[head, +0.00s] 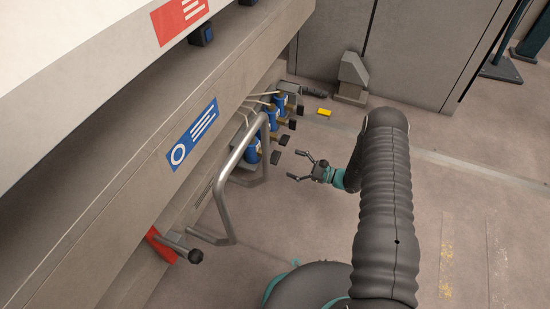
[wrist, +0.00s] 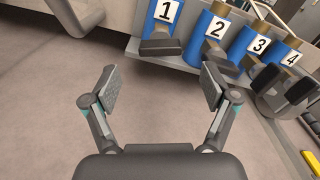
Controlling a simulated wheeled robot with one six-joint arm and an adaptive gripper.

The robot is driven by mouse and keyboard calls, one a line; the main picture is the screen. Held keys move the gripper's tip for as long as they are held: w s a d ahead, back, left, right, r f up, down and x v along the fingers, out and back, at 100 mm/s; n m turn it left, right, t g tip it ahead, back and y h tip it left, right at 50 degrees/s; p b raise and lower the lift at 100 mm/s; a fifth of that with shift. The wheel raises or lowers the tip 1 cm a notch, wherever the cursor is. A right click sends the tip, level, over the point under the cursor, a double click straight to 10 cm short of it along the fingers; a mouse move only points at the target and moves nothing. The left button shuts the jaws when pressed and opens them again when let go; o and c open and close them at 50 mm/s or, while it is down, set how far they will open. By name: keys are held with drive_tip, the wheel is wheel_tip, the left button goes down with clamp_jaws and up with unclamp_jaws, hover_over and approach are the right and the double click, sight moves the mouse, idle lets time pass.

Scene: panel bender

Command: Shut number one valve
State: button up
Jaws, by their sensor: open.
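The number one valve (wrist: 165,14) is a blue cylinder with a white "1" plate, at the top of the wrist view. Its dark, block-ended handle (wrist: 160,47) sticks out towards me, below the plate. In the head view this valve (head: 252,153) is the nearest of the row, partly behind a bent metal rail. My gripper (wrist: 158,84) is open and empty, its two fingers spread either side of the picture's middle. The number one handle shows beyond and between the fingers, apart from them. In the head view my gripper (head: 299,170) is just right of the handle (head: 275,157), over the floor.
Blue valves two (wrist: 215,30), three (wrist: 250,45) and four (wrist: 285,58) stand to the right, with similar handles. The metal rail (head: 265,180) stands close left of my gripper. A yellow block (head: 324,112) lies on the floor beyond.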

sight(275, 157)
drive_tip(key=x, duration=0.8)
